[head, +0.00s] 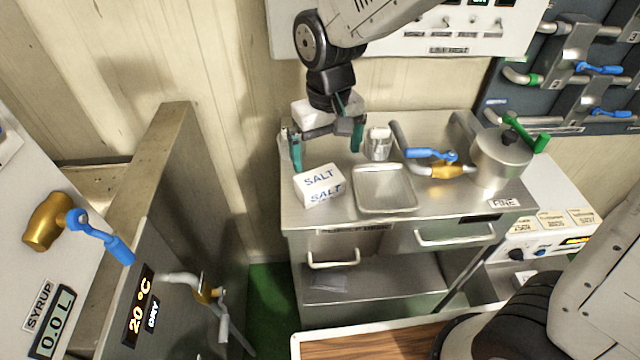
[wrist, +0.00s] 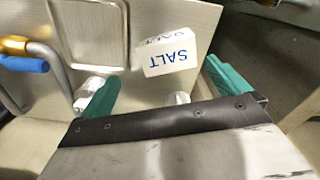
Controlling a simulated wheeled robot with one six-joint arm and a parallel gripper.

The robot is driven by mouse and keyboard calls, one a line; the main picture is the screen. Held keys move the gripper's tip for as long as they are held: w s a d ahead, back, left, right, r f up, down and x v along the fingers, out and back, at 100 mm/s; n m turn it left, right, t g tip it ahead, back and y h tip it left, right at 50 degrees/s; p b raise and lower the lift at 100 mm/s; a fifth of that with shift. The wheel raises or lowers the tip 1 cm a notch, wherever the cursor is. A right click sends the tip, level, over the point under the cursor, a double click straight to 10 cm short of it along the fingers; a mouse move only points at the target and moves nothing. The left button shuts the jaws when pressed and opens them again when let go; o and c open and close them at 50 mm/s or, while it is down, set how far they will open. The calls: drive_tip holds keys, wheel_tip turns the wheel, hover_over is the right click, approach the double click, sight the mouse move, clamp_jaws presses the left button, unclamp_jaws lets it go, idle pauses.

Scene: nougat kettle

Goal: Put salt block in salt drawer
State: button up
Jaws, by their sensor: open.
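The salt block (head: 320,185) is a white box with blue SALT lettering. It sits on the left front of the steel counter (head: 400,222). My gripper (head: 326,146) is above and behind the block, with green fingertips spread apart and nothing between them. In the wrist view the block (wrist: 170,52) lies ahead of the open fingers (wrist: 165,88), apart from them. Under the counter's left front is a drawer with a bar handle (head: 334,262); its small label is not readable, and I cannot tell whether it is fully shut.
A shallow steel tray (head: 385,188) lies right of the block, with a small metal cup (head: 379,142) behind it. A blue-handled valve (head: 432,155) and a lidded pot (head: 500,158) stand further right. A wider drawer with a handle (head: 455,240) is at the right.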

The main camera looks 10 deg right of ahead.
sight(319, 177)
drive_tip(key=shift+w+a+f, duration=0.25)
drive_tip(key=shift+a+f, duration=0.65)
drive_tip(key=shift+f, duration=0.1)
drive_tip(key=f, duration=0.7)
drive_tip(key=shift+d+f, duration=0.2)
drive_tip(key=c, duration=1.3)
drive_tip(key=shift+r, duration=0.1)
